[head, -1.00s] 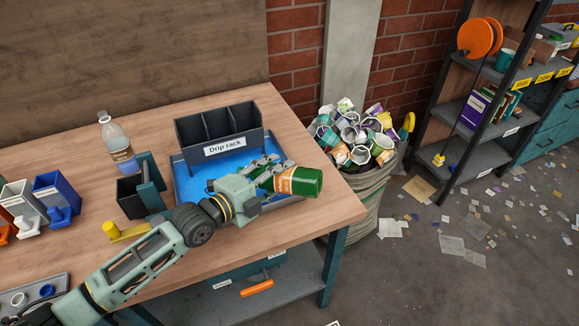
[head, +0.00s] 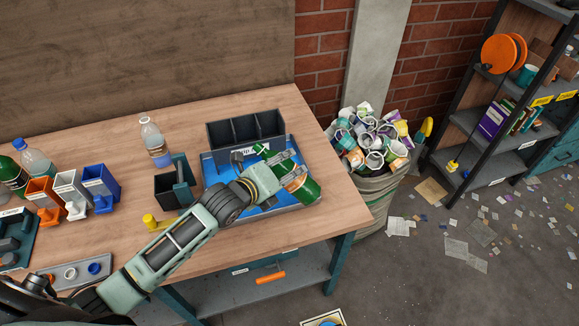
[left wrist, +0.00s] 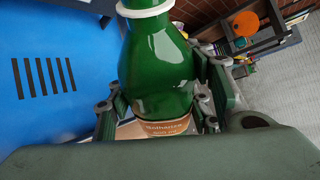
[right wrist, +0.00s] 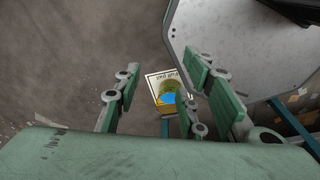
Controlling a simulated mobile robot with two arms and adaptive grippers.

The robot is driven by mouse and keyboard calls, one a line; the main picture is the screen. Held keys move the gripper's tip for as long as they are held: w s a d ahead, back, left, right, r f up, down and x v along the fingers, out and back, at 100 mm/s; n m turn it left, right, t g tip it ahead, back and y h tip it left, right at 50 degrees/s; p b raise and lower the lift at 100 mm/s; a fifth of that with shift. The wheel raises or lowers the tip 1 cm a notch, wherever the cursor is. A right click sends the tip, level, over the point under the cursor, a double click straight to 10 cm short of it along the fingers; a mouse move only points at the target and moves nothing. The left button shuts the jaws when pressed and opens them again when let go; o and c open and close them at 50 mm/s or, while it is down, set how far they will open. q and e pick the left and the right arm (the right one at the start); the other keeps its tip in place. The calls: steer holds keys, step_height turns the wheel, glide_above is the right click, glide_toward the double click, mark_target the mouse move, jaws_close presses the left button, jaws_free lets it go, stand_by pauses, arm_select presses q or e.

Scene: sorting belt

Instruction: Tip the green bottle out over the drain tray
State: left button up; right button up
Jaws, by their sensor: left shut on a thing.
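The green bottle (head: 306,192) has an orange-and-white label and is held tilted over the right part of the blue drain tray (head: 211,172). Its base points to the lower right and its neck to the upper left. My left gripper (head: 284,172) is shut around its body. In the left wrist view the bottle (left wrist: 158,65) stands between the fingers, with a pale ring at its neck; its mouth is cut off. The tray's blue floor (left wrist: 40,40), with dark slots, shows to its left. My right gripper (right wrist: 160,85) is open and empty, away from the table.
The dark drip rack (head: 245,127) stands at the back of the tray. A clear bottle (head: 156,145) and a dark box (head: 172,190) stand left of it. A full bin (head: 372,190) stands beyond the table's right end. Small coloured bins (head: 100,185) are farther left.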

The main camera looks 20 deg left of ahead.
arm_select(q)
steer(key=a+r+m+y+p, duration=0.2)
steer(key=p, duration=0.1)
steer(key=shift+w+a+r, duration=0.15)
steer(key=shift+w+a, duration=0.05)
steer(key=shift+a, duration=0.15)
steer(key=a+m+y, duration=0.1)
steer(key=a, duration=0.1)
steer(key=a+m+y+p, duration=0.1)
steer(key=m, duration=0.1)
steer(key=a+m+t+y, duration=0.1)
steer(key=a, duration=0.1)
steer(key=shift+w+a+f+y+p, duration=0.3)
steer(key=shift+w+p, duration=0.1)
